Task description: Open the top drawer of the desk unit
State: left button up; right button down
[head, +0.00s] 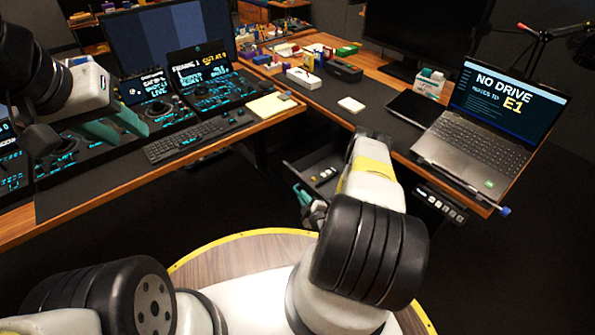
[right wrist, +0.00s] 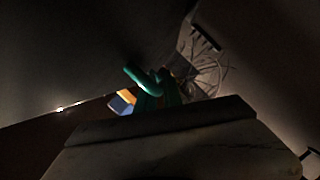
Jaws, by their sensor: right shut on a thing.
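The top drawer (head: 322,156) of the desk unit stands pulled out under the right-hand desk in the head view. Its dark inside shows, with a few small items in it. My right gripper (head: 304,196) is at the drawer's front edge, with teal fingers shut. It appears to hold the drawer handle, which the fingers hide. In the dark right wrist view the teal fingers (right wrist: 155,84) are close together; the handle is not clear there. My left gripper (head: 118,122) is empty above the left console desk, its green fingers apart.
The right desk (head: 345,118) carries a laptop (head: 480,135), a black pad and a small white box. The left desk has a keyboard (head: 198,135), control panels and a yellow notepad (head: 270,105). Dark open floor lies between the desks and my base.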

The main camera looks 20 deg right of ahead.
jog(key=shift+s+a, duration=0.1)
jog(key=shift+a, duration=0.1)
jog(key=c, duration=1.8)
grip_release()
jog(key=shift+o, duration=0.2)
jog(key=v, duration=0.7)
jog(key=shift+s, duration=0.4)
jog(key=shift+d+r, duration=0.1)
